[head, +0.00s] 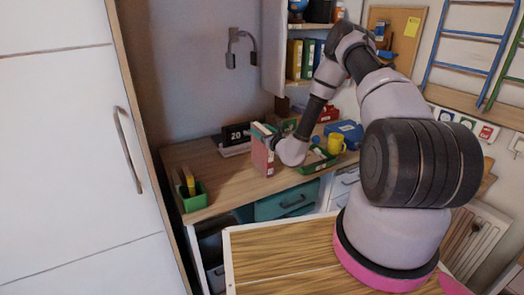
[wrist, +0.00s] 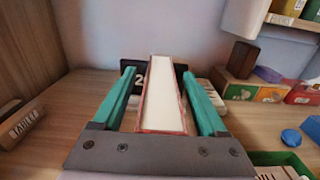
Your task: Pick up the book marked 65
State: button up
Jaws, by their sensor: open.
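A red-covered book (head: 262,157) stands upright on the wooden desk (head: 222,178). In the wrist view its pale page block (wrist: 162,100) with thin red cover edges lies between my fingers. My gripper (wrist: 158,80) is open, with one teal finger on each side of the book. A narrow gap shows between the book and each finger. In the head view my gripper (head: 268,130) is at the top of the book. No number 65 is readable on it in either view.
A dark flip clock (head: 236,136) stands behind the book. A green box (head: 191,196) sits at the desk's left. A green tray (head: 316,162), a yellow mug (head: 336,143) and a blue case (head: 346,130) are to the right. Bare desk lies left of the book.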

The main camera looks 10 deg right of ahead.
grip_shut()
dwell(1.3)
